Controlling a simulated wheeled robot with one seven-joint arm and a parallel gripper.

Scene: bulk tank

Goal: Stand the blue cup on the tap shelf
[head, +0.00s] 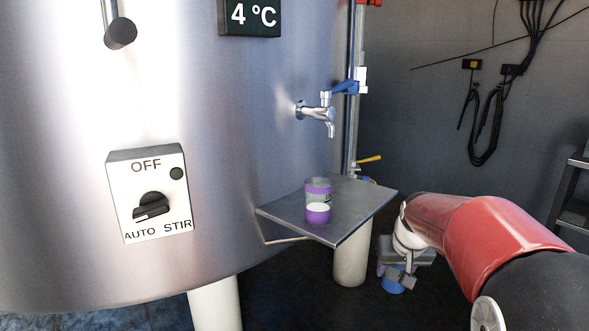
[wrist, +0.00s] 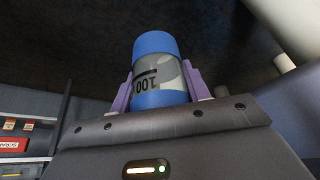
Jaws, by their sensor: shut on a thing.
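The blue cup (wrist: 153,42) has blue bands at both ends and a clear middle marked 100. In the wrist view it sits between the two purple fingers of my gripper (wrist: 160,88), which is shut on it. In the head view the blue cup (head: 393,285) shows low, partly hidden by my gripper (head: 392,268). It is right of the tap shelf (head: 365,202) and appears lower than its top. The tap shelf is a flat metal plate beside the tank, under the tap (head: 320,115).
The right part of the plate is bare. A pale post (head: 351,260) is under the shelf. The steel tank (head: 240,150) rises at left.

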